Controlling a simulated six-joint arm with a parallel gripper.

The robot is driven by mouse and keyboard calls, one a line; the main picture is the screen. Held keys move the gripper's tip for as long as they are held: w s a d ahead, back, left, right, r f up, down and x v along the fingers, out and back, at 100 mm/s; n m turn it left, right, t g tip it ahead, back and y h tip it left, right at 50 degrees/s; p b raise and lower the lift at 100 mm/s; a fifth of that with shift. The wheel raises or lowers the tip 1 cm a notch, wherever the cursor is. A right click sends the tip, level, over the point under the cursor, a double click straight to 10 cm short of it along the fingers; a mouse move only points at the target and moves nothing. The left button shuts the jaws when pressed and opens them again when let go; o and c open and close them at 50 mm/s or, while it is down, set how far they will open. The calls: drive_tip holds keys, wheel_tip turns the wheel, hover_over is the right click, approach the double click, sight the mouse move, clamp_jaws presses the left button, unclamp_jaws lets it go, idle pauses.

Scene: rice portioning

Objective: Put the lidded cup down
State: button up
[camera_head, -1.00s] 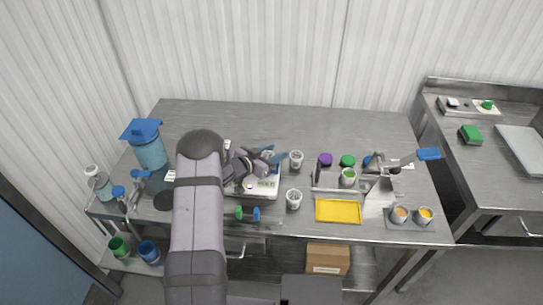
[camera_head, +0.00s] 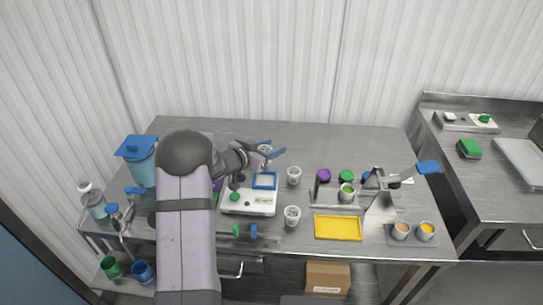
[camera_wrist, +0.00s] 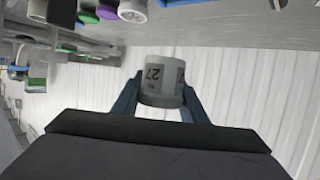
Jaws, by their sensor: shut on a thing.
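My gripper (camera_head: 270,156) is shut on a pale cup (camera_wrist: 162,84), seen between its two blue fingers in the wrist view. The cup carries a label reading 27. Its lid is hard to make out at this angle. In the head view the cup (camera_head: 264,148) shows only as a small pale shape at the fingers, behind the scale. I cannot tell whether it touches the table. The white scale (camera_head: 236,208), with a blue-edged square on it, is in front of my gripper.
Two pale cups (camera_head: 294,176) (camera_head: 292,215) stand right of the scale. A purple lid (camera_head: 323,175) and green lid (camera_head: 346,176) are by a metal rack. A yellow tray (camera_head: 338,228) lies in front. The back of the table (camera_head: 330,145) is clear. A blue dispenser (camera_head: 142,165) stands left.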

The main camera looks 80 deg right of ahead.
drive_tip(key=shift+n+t+h, duration=0.4)
drive_tip(key=shift+n+t, duration=0.2)
drive_tip(key=w+f+b, duration=0.1)
drive_tip(key=w, duration=0.1)
drive_tip(key=w+f+b, duration=0.3)
drive_tip(key=w+b, duration=0.1)
drive_tip(key=shift+w+d+f, duration=0.2)
drive_tip(key=shift+w+f, duration=0.1)
drive_tip(key=shift+w, duration=0.05)
drive_tip(key=shift+n+t, duration=0.4)
drive_tip(key=shift+t, duration=0.1)
drive_tip(key=w+b, duration=0.2)
drive_tip(key=w, duration=0.1)
drive_tip(key=w+d+f+b, duration=0.1)
drive_tip(key=w, duration=0.1)
drive_tip(key=shift+w+d+b, duration=0.1)
drive_tip(key=shift+b, duration=0.25)
drive_tip(key=w+d+r+n+t+h+b, duration=0.1)
drive_tip(key=w+d+r+n+t+b, duration=0.2)
drive_tip(key=w, duration=0.7)
drive_tip(key=shift+m, duration=0.3)
drive_tip(key=shift+w+d+f+b, duration=0.1)
drive_tip(key=shift+d+f+b, duration=0.05)
drive_tip(key=shift+f, duration=1.4)
drive_tip(key=shift+s+d+f+b, duration=0.1)
drive_tip(key=shift+f+b, duration=0.1)
drive_tip(key=shift+f, duration=1.3)
drive_tip(key=shift+w+d+f+b, duration=0.1)
drive_tip(key=shift+d+f+b, duration=0.05)
drive_tip(key=shift+f, duration=1.4)
